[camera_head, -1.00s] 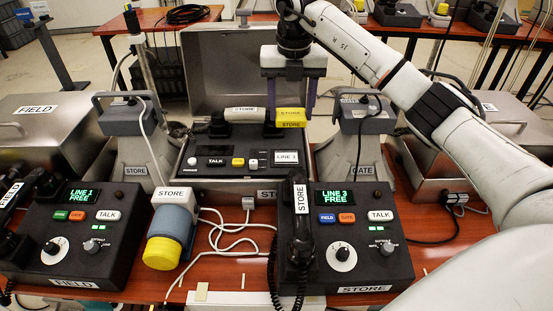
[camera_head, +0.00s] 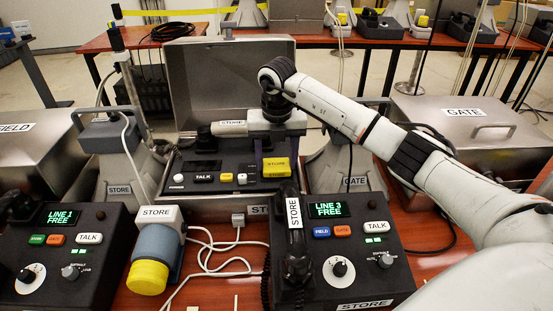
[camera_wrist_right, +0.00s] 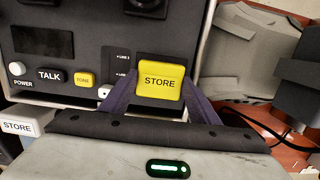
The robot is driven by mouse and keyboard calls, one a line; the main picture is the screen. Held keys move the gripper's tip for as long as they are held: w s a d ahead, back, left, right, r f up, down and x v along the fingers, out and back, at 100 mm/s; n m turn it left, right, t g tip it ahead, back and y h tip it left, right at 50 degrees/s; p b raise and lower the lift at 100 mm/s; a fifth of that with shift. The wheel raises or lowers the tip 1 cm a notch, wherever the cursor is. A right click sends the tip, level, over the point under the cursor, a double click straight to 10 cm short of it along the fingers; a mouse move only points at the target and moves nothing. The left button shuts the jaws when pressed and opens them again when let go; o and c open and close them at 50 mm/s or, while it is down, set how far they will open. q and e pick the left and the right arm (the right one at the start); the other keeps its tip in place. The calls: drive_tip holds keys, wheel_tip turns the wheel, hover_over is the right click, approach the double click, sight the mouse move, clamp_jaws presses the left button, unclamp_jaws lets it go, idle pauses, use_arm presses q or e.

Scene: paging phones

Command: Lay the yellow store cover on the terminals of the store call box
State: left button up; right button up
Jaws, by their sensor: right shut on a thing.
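The yellow store cover (camera_head: 276,167), marked STORE, is between the purple fingers of my right gripper (camera_head: 276,160), which is shut on it. In the right wrist view the cover (camera_wrist_right: 160,80) lies between the fingertips, label towards the camera. It is over the right part of the dark panel (camera_head: 205,165) of the open grey case in the middle, hiding the line label there. I cannot tell whether it touches the panel. A small grey block with cables (camera_head: 238,219) sits at the case front; I cannot make out terminals. My left gripper is out of view.
The FIELD phone (camera_head: 60,245) and STORE phone (camera_head: 345,245) stand in front of the case. A blue-grey horn with a yellow end (camera_head: 147,277) lies between them among white cables. A closed GATE case (camera_head: 465,125) stands at right.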

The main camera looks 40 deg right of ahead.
sight(277, 168)
drive_tip(key=o, duration=1.2)
drive_tip(key=shift+f, duration=0.1)
drive_tip(key=shift+c, duration=0.2)
wheel_tip(277, 168, up, 12)
drive_tip(key=s, duration=0.1)
drive_tip(key=shift+a, duration=0.4)
drive_tip(key=shift+s, duration=0.1)
